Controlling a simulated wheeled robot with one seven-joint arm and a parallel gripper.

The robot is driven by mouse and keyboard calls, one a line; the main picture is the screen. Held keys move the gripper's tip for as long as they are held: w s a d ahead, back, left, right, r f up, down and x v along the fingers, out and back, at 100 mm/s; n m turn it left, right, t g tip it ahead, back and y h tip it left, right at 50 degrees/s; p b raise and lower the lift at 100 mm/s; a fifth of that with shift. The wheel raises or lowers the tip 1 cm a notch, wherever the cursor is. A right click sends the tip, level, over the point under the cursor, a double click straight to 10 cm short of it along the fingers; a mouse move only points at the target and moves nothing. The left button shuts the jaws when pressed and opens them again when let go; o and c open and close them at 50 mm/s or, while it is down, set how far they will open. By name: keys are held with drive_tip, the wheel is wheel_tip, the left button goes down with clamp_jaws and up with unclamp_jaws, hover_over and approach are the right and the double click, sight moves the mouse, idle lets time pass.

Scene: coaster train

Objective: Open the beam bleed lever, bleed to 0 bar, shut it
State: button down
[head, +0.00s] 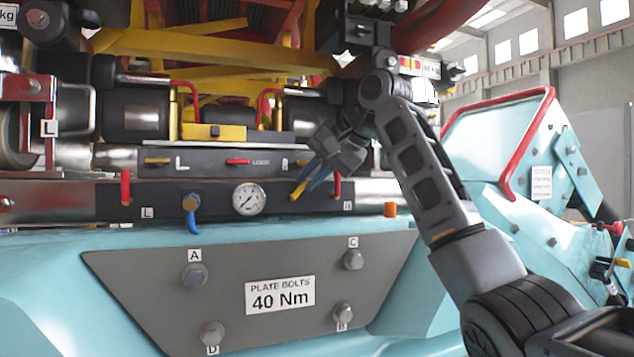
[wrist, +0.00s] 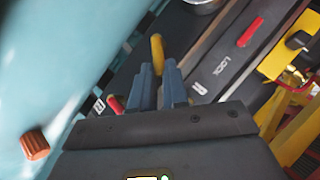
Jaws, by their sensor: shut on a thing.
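The dark beam panel (head: 165,212) carries a round white pressure gauge (head: 249,199); its needle is too small to read. A yellow lever (head: 296,194) sits on the panel just right of the gauge. My gripper (head: 311,183) comes down from the upper right, its blue fingers shut on this lever. In the wrist view, the yellow lever end (wrist: 157,48) sticks out past the fingertips (wrist: 158,76); the part between the fingers is hidden. In the head view the lever slants, its lower end toward the left.
A red lever (head: 337,186) stands close right of my gripper, another (head: 125,187) at the far left. Above is a lock strip (head: 212,163) with small levers. An orange cap (head: 390,209) sits lower right.

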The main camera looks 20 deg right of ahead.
drive_tip(key=a+h, duration=0.1)
drive_tip(key=n+h, duration=0.1)
drive_tip(key=shift+a+r+n+h, duration=0.3)
drive_tip(key=shift+a+r+h, duration=0.1)
drive_tip(key=shift+a+r+n+h, duration=0.1)
drive_tip(key=shift+a+n+h, duration=0.4)
drive_tip(key=shift+h, duration=0.4)
drive_tip(key=shift+a+n+h, duration=0.4)
drive_tip(key=shift+a+h, duration=0.1)
drive_tip(key=shift+h, duration=0.4)
drive_tip(key=c, duration=1.1)
unclamp_jaws()
drive_tip(key=shift+r, duration=0.1)
drive_tip(key=shift+b+v, duration=0.3)
drive_tip(key=shift+v, duration=3.5)
drive_tip(key=shift+a, duration=0.1)
